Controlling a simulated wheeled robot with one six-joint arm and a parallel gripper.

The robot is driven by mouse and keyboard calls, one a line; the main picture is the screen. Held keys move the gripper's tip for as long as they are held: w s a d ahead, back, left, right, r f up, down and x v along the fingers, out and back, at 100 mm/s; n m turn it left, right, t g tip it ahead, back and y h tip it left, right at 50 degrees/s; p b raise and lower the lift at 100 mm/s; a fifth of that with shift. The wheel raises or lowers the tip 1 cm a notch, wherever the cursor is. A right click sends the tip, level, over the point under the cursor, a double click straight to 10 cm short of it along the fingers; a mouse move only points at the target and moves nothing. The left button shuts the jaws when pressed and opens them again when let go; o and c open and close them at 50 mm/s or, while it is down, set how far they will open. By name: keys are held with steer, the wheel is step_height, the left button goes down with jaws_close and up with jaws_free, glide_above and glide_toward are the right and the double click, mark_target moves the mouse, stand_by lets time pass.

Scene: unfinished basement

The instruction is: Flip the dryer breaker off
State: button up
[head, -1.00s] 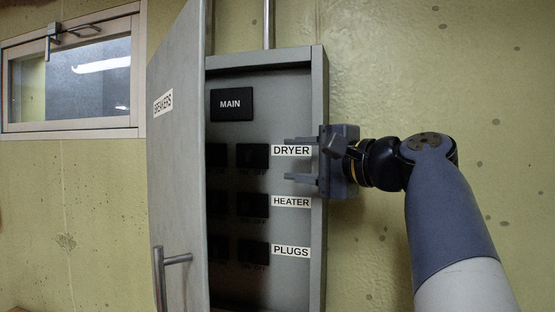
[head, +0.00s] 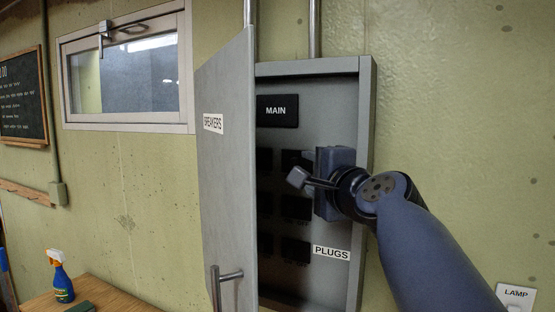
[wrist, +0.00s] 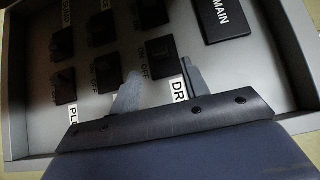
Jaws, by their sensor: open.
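The dryer breaker (wrist: 160,57) is a dark rocker switch with ON and OFF marked beside it in the wrist view. Its white label (wrist: 180,91), reading "DR", is partly covered by my gripper. My gripper (wrist: 162,78) is open, with one finger on each side of the dryer label and the fingertips near the breaker. Contact cannot be told. In the head view the breaker (head: 292,160) shows only partly, and my gripper body hides the dryer and heater labels. The breaker's lever position is not clear.
The grey panel box (head: 366,120) has its door (head: 226,170) open on the left, with a handle (head: 226,276). The MAIN switch (head: 278,111) is above; other breakers lie beside and below. A spray bottle (head: 60,278) stands on a wooden table (head: 118,306) at lower left.

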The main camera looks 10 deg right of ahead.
mark_target(295, 164)
steer(key=w, duration=0.2)
steer(key=w+p, duration=0.1)
steer(key=w, duration=0.1)
steer(key=w+a, duration=0.1)
steer(key=w, duration=0.1)
steer(key=shift+c, duration=0.4)
